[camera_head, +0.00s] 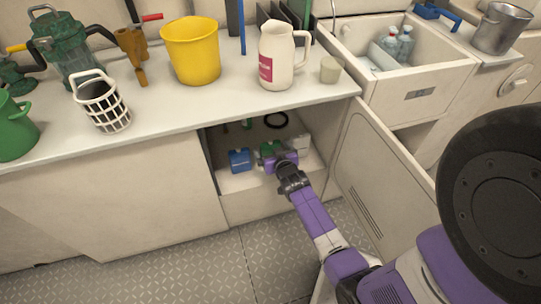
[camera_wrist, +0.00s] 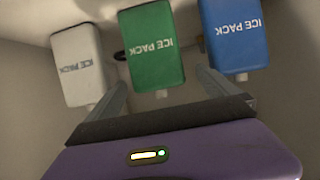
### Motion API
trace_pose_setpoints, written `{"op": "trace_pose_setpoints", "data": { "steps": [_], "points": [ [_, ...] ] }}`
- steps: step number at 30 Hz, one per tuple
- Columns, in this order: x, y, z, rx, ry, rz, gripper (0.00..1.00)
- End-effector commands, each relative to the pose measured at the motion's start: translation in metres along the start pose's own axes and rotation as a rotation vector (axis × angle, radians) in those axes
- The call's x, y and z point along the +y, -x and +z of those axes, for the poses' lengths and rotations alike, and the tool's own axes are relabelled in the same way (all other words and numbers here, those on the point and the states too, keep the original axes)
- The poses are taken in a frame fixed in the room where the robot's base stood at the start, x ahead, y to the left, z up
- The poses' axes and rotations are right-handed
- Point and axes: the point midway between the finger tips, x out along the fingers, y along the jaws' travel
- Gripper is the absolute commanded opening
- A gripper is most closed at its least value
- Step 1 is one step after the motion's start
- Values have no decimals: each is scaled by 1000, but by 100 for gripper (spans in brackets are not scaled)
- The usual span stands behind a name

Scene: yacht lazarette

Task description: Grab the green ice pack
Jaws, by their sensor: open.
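The green ice pack (camera_wrist: 152,50) stands in the middle of three ice packs in the wrist view, with its label upside down. In the head view the green ice pack (camera_head: 267,149) shows inside the open cabinet, partly hidden by my gripper (camera_head: 276,160). My gripper also shows in the wrist view (camera_wrist: 155,88), with its two fingers spread apart and nothing held between them. The green pack is ahead of the fingers, roughly in line with the gap. Whether a finger touches it I cannot tell.
A blue ice pack (camera_wrist: 235,35) and a white ice pack (camera_wrist: 78,65) flank the green one closely. A dark ring (camera_head: 276,119) lies deeper in the cabinet. The open cabinet door (camera_head: 375,160) stands right of my arm, and the countertop (camera_head: 180,105) overhangs the opening.

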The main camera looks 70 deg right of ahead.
Motion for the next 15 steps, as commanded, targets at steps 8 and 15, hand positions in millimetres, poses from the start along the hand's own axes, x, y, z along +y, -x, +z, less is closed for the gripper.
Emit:
{"op": "trace_pose_setpoints", "data": {
  "steps": [8, 15],
  "points": [
    [4, -36, 9, 1, 0, 1, 98],
    [4, -57, 8, 0, 1, 0, 98]
  ]
}}
